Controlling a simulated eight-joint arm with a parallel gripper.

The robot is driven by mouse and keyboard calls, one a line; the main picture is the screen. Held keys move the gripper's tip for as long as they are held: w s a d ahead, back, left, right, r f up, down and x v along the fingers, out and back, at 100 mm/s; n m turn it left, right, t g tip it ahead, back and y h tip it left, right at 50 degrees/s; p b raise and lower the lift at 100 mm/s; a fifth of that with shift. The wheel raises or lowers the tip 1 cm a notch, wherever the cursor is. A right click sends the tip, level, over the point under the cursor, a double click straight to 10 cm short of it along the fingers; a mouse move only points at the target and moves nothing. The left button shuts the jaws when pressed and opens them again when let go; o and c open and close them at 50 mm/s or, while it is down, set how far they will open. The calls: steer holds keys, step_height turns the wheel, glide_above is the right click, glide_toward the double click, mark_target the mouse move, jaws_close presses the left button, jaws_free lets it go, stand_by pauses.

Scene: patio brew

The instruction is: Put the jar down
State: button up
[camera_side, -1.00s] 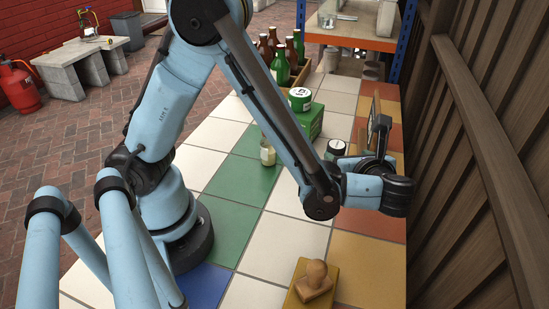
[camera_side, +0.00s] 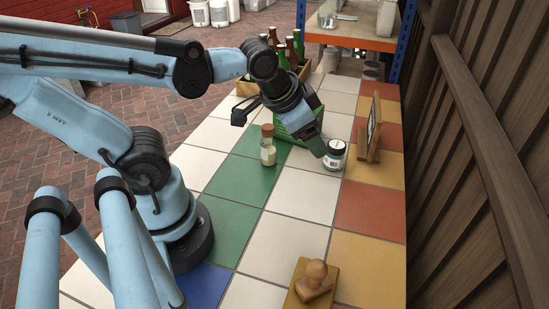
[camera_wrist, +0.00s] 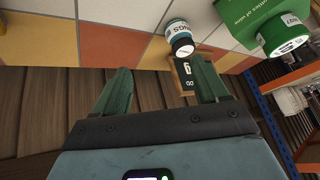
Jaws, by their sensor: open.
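My gripper (camera_side: 317,146) slants down just left of the jar in the side view. In the wrist view my gripper (camera_wrist: 161,72) has its two green fingers wide apart with nothing held between them. I cannot tell whether a finger touches the jar.
A corked bottle (camera_side: 267,146) stands left of the green box (camera_side: 287,128). A wooden stand (camera_side: 374,132) is right of the jar. A wooden stamp (camera_side: 315,279) lies in front on a yellow block. A crate of bottles is behind. The tiles in front are mostly clear.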

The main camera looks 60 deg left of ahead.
steer(key=shift+s+r+n, duration=0.15)
steer(key=shift+s+n, duration=0.05)
steer(key=shift+n, duration=0.5)
steer(key=shift+o, duration=1.3)
steer(key=shift+r+n+t+h, duration=0.1)
steer(key=shift+n+t+h, duration=0.2)
steer(key=shift+n+t, duration=0.1)
